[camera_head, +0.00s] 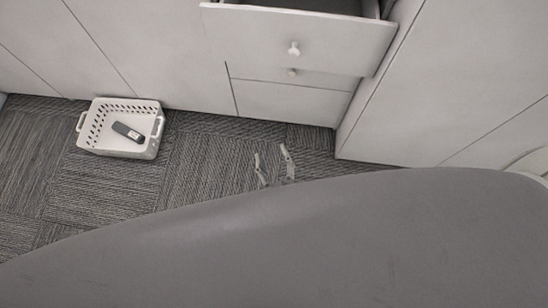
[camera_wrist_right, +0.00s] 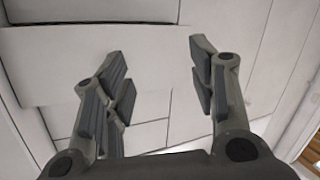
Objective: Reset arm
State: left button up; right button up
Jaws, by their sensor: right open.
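My right gripper (camera_head: 271,158) is open and empty. In the head view its two fingertips show just past the edge of my own grey body, in front of the drawers and above the carpet. In the right wrist view the gripper (camera_wrist_right: 155,75) has its fingers spread wide, with pale cabinet fronts beyond and nothing between them. The rest of the right arm is hidden behind my body in the head view. My left gripper is not in view.
A white basket (camera_head: 88,127) holding a dark remote-like object (camera_head: 127,131) stands on the carpet (camera_head: 200,160) at the left. The top drawer (camera_head: 300,38) is pulled open; the drawer below (camera_head: 290,98) is closed. White cabinets (camera_head: 440,90) line the back.

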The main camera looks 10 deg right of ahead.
dwell(0.3)
jog(key=s+d+f+n+g+y, duration=0.1)
jog(key=s+f+g, duration=0.15)
jog(key=f, duration=0.45)
jog(key=s+d+f+g+y+p, duration=0.1)
jog(key=s+d+f+g, duration=0.1)
jog(key=s+f, duration=0.35)
jog(key=s+d+f+n+g+y, duration=0.1)
jog(key=s+f+g, duration=0.15)
jog(key=f, duration=0.55)
jog(key=s+d+f+m+g+h, duration=0.1)
jog(key=s+d+f+g, duration=0.3)
jog(key=s, duration=0.4)
jog(key=s+d+f+m+g+h+p, duration=0.1)
jog(key=s+d+f+g+h, duration=0.1)
jog(key=s+d+f+g, duration=0.2)
jog(key=s+d+f, duration=0.2)
jog(key=s+d, duration=0.2)
jog(key=d, duration=0.1)
jog(key=shift+s+f+m, duration=0.25)
jog(key=shift+f+m, duration=0.05)
jog(key=shift+m, duration=0.1)
